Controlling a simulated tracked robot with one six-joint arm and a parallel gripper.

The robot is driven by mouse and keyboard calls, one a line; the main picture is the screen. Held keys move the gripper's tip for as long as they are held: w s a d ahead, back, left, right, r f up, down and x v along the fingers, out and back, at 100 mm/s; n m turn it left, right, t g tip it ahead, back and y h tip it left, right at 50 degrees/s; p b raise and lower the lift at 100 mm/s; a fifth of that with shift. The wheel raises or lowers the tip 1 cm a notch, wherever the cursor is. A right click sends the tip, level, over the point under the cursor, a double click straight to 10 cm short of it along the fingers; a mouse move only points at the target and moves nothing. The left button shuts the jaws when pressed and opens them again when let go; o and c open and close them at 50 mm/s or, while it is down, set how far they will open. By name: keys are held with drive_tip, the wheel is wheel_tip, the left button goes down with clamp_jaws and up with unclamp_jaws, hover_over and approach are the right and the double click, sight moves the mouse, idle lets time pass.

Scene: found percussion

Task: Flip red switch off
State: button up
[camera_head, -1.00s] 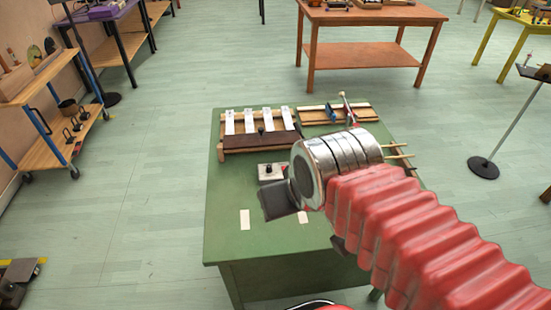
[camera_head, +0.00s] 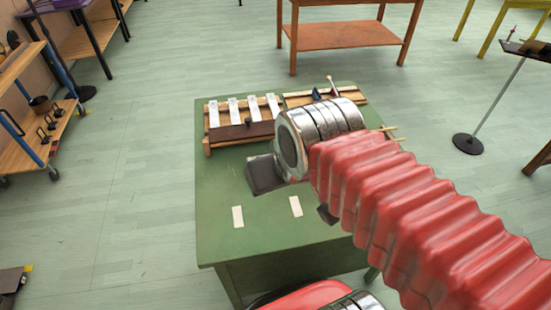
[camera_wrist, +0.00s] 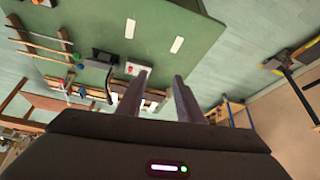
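A small white box with a red part on it (camera_wrist: 134,68), which looks like the red switch, sits on the green table (camera_head: 215,195). In the wrist view it lies just beyond the tip of the left finger. Whether the switch is on or off is too small to tell. In the head view my arm and gripper (camera_head: 266,174) hide it. In the wrist view my gripper (camera_wrist: 161,74) is open, with an empty gap between its two fingers. It appears to be above the table, apart from the box.
A wooden rack with white bars (camera_head: 240,112) stands at the table's back left. A wooden tray with small items (camera_head: 318,97) lies to its right. Two pale rectangles (camera_head: 238,216) mark the clear front of the table. A black box (camera_wrist: 103,57) shows beside the switch box.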

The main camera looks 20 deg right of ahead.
drive_tip(key=w+d+f, duration=0.3)
drive_tip(key=w+f, duration=0.1)
drive_tip(key=w, duration=0.3)
drive_tip(key=w+d+f+m, duration=0.1)
drive_tip(key=w+d+f, duration=0.3)
drive_tip(key=w, duration=0.3)
drive_tip(key=w+d+f+m+g+h, duration=0.1)
drive_tip(key=w+d+f, duration=0.2)
drive_tip(key=w+f, duration=0.2)
drive_tip(key=w, duration=0.2)
drive_tip(key=shift+w+d, duration=0.4)
drive_tip(key=shift+f, duration=0.1)
drive_tip(key=shift+x, duration=6.75)
drive_tip(key=shift+s, duration=0.1)
drive_tip(key=shift+c, duration=0.5)
clamp_jaws()
